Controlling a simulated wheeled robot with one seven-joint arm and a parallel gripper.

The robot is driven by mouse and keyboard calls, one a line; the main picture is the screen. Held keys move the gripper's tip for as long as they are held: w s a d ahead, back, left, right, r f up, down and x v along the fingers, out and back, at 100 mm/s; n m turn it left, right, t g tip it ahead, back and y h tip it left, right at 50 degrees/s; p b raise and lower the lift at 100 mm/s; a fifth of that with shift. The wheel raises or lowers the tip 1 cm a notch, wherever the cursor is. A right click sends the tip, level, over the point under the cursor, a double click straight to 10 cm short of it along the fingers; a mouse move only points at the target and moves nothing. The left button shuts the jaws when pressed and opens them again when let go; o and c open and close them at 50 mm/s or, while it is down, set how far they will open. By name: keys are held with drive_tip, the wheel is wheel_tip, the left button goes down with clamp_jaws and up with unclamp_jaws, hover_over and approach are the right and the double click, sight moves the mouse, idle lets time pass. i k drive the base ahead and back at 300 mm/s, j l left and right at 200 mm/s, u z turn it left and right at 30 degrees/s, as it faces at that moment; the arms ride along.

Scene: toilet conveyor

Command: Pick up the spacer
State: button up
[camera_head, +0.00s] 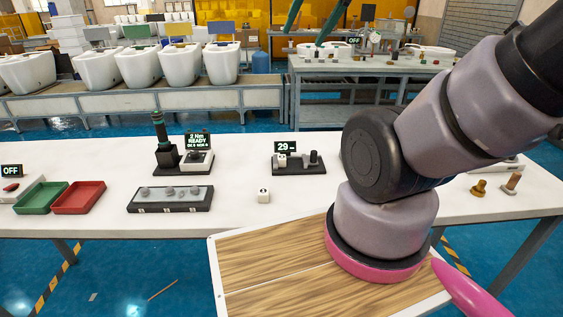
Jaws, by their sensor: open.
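I cannot tell for sure which piece is the spacer. A small white block (264,196) with a dark round mark on its front stands alone near the front edge of the white table. Several grey round pieces sit in a row on a dark holder (169,207) to its left. My arm comes in from the upper right and fills the right half. Its pink-ringed link is over the wooden board. My gripper is not seen in this view, so its hold is hidden.
The white table (330,205) holds a green tray (41,197), a red tray (79,197), a black press-like device (165,155), a gauge reading 29 (287,147), and brass bolts (479,188) at right. A wooden board (270,262) lies in front. Toilets (222,63) stand behind.

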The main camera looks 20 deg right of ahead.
sight(282, 158)
drive_tip(key=i+j+z, duration=0.1)
drive_tip(key=j+z, duration=0.15)
drive_tip(key=j, duration=0.35)
drive_tip(key=j+z, duration=0.3)
drive_tip(key=j, duration=0.35)
